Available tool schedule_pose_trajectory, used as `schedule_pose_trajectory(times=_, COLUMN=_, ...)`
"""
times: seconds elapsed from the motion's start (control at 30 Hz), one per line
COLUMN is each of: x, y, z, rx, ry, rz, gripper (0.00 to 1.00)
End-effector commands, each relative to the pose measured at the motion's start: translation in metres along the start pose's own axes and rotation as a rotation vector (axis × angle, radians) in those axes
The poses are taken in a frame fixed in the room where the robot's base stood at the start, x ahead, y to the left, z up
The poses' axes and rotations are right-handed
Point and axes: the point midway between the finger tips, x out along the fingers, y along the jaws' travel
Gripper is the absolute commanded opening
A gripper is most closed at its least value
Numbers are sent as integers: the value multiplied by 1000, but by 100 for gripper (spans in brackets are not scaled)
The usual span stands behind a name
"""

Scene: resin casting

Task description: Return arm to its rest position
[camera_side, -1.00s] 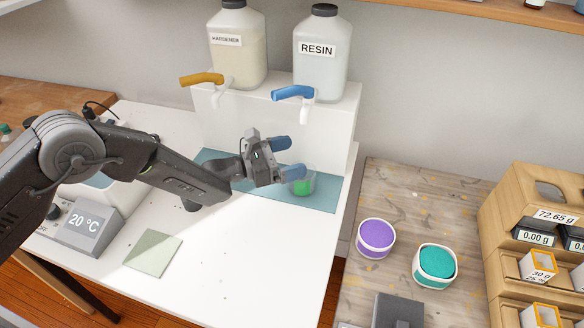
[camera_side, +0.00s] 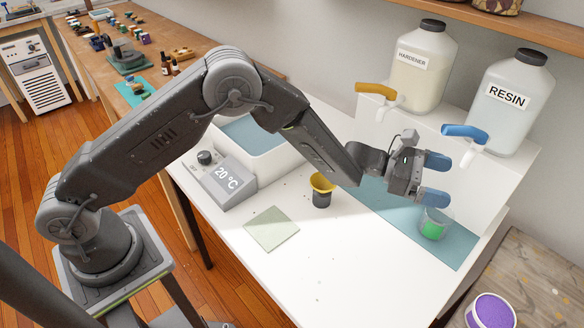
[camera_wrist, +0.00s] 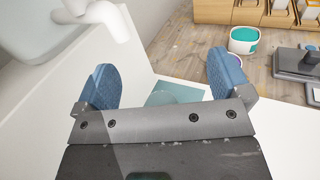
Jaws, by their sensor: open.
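My gripper (camera_side: 438,179) has two blue fingers spread apart with nothing between them. It hangs above the teal mat (camera_side: 392,213), in front of the dispenser stand. A clear cup with green contents (camera_side: 433,228) stands upright on the mat, just below the lower finger in the side view. I cannot tell whether finger and cup touch. In the wrist view my gripper (camera_wrist: 163,75) is also open and empty; part of the mat (camera_wrist: 178,93) shows beyond it, and the cup is not seen. My arm is bent, reaching over the white table.
A hardener bottle (camera_side: 422,70) and a resin bottle (camera_side: 508,105) stand on the white stand (camera_side: 480,180), with taps near my gripper.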

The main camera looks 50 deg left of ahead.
Motion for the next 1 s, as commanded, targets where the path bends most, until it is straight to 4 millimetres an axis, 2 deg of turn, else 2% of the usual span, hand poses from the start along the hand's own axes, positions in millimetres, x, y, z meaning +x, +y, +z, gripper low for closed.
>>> schedule_pose_trajectory(times=0.03, x=-7, y=-8, z=22, rx=26, ry=4, rz=-59, gripper=96)
schedule_pose_trajectory(times=0.2, x=-37, y=-47, z=76, rx=128, ry=71, rz=-280, gripper=96)
schedule_pose_trajectory(times=0.37, x=-80, y=-73, z=125, rx=420, ry=160, rz=-412, gripper=96)
schedule_pose_trajectory(times=0.5, x=-128, y=-101, z=154, rx=701, ry=264, rz=-532, gripper=96)
schedule_pose_trajectory(times=0.6, x=-166, y=-120, z=166, rx=901, ry=351, rz=-613, gripper=96)
schedule_pose_trajectory(times=0.73, x=-218, y=-143, z=172, rx=1155, ry=482, rz=-717, gripper=96)
schedule_pose_trajectory(times=1.0, x=-327, y=-176, z=160, rx=1634, ry=825, rz=-945, gripper=96)
